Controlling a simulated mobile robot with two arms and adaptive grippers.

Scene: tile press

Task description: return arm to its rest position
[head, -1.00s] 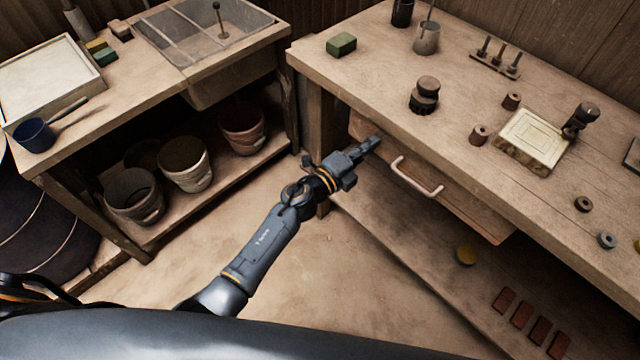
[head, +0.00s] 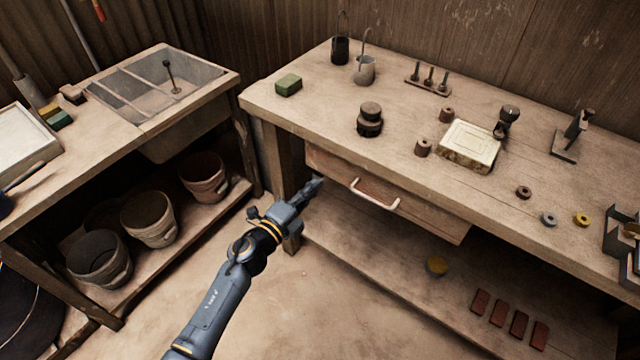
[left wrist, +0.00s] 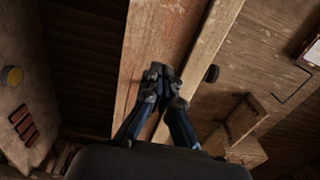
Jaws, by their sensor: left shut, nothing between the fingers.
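My left gripper (head: 312,186) is shut and empty in the head view. It is in front of the right workbench (head: 300,112), just left of the drawer (head: 420,205) and below the bench top, near the bench leg. In the left wrist view the closed fingers (left wrist: 160,72) show in front of wooden boards, with nothing between them. I cannot tell from these views whether the fingers touch the wood. My right gripper is not in view.
The drawer has a pale handle (head: 375,194) close to my left gripper. A lower shelf (head: 390,262) holds red bricks (head: 510,317). The left bench (head: 150,130) has several pots (head: 150,218) underneath. Open floor (head: 290,310) lies between the benches.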

